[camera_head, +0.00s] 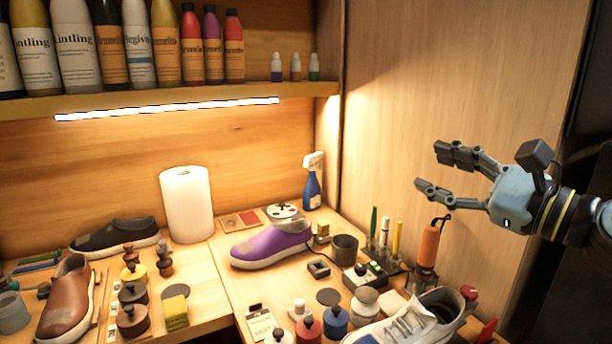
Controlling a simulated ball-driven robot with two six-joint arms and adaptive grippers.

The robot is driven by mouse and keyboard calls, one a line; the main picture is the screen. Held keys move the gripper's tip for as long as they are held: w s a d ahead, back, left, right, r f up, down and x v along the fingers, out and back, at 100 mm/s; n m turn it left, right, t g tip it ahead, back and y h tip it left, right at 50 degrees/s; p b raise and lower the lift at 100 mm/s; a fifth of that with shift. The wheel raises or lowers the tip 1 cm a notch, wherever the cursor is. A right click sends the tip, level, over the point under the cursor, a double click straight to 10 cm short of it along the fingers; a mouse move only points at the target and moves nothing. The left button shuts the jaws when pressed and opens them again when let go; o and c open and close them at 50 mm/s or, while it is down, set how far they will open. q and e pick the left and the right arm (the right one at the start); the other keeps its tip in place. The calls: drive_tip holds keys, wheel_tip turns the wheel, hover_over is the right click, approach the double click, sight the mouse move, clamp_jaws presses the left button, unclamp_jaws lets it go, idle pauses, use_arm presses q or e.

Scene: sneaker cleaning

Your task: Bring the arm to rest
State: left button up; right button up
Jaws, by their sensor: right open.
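My right gripper (427,168) comes in from the right and is raised in front of the wooden side wall, above the right part of the workbench. Its two dark fingers are spread apart and point left, with nothing between them. No object touches it. My left gripper is not in the camera_head view. A purple sneaker (272,243) lies in the middle of the bench, well below and left of the right gripper.
A white sneaker (412,320), an orange cylindrical tool (428,247) and upright pens (384,232) stand below the gripper. A paper towel roll (187,204), brown shoe (66,298) and black shoe (115,236) are left. A shelf (150,100) holds several bottles. Air around the gripper is clear.

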drive_tip(key=s+d+r+m+t+h, duration=0.25)
drive_tip(key=d+m+h, duration=0.3)
drive_tip(key=m, duration=0.75)
drive_tip(key=s+d+r+m+t+h, duration=0.15)
drive_tip(key=d+m+t+h, duration=0.45)
drive_tip(key=m, duration=0.6)
drive_tip(key=s+d+f+m+g+h, duration=0.4)
drive_tip(key=s+f+m+g+h, duration=0.4)
drive_tip(key=m, duration=0.5)
drive_tip(key=s+a+f+m+g+y, duration=0.4)
drive_tip(key=s+f+m+g, duration=0.2)
drive_tip(key=s+f, duration=0.25)
drive_tip(key=s+a+f+m+g+y, duration=0.3)
drive_tip(key=s+a+f+m+g, duration=0.15)
drive_tip(key=s+f+m, duration=0.45)
drive_tip(key=s+d+f+n+g+b, duration=0.1)
drive_tip(key=f+b, duration=0.1)
drive_tip(key=f, duration=0.9)
drive_tip(key=s+d+f+g+b, duration=0.1)
drive_tip(key=s+f+b, duration=0.1)
drive_tip(key=f, duration=0.8)
drive_tip(key=s+d+f+n+b, duration=0.1)
drive_tip(key=f+b, duration=0.1)
drive_tip(key=f, duration=0.9)
drive_tip(key=s+f+g+b, duration=0.1)
drive_tip(key=s+f+b, duration=0.3)
drive_tip(key=s+f, duration=1.4)
drive_tip(key=shift+d+f+g, duration=0.4)
drive_tip(key=shift+d+f, duration=0.05)
drive_tip(key=shift+f, duration=0.45)
